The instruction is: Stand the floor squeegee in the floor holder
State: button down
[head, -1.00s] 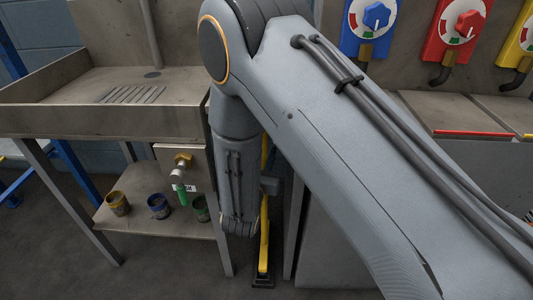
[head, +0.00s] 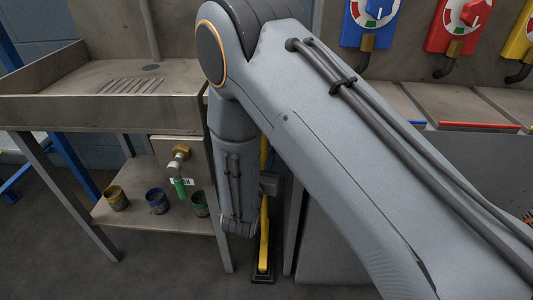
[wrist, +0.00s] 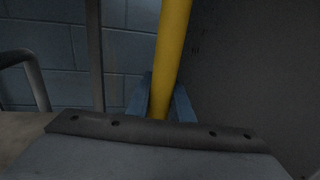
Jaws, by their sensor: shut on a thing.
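The floor squeegee shows as an upright yellow pole (head: 264,225), partly hidden behind my arm in the head view. Its yellow handle (wrist: 172,45) also rises between the blue-grey jaws of my gripper (wrist: 161,100) in the wrist view, leaning slightly right at the top. My gripper is shut on this handle. At the foot of the pole is a dark, low rectangular piece (head: 263,277) on the floor. I cannot tell whether it is the floor holder, the squeegee's head, or both, nor whether the pole is seated.
A grey cabinet (head: 335,245) stands right of the pole. The gap between them is narrow.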

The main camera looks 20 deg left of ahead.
aim_at(262, 168)
jog(key=shift+f+b, duration=0.5)
jog(key=shift+f, duration=0.3)
jog(key=c, duration=1.5)
grip_release()
jog(key=shift+s, duration=0.1)
jog(key=s+p, duration=0.1)
jog(key=s, duration=0.6)
jog(key=shift+s+d, duration=0.15)
jog(key=shift+s, duration=0.15)
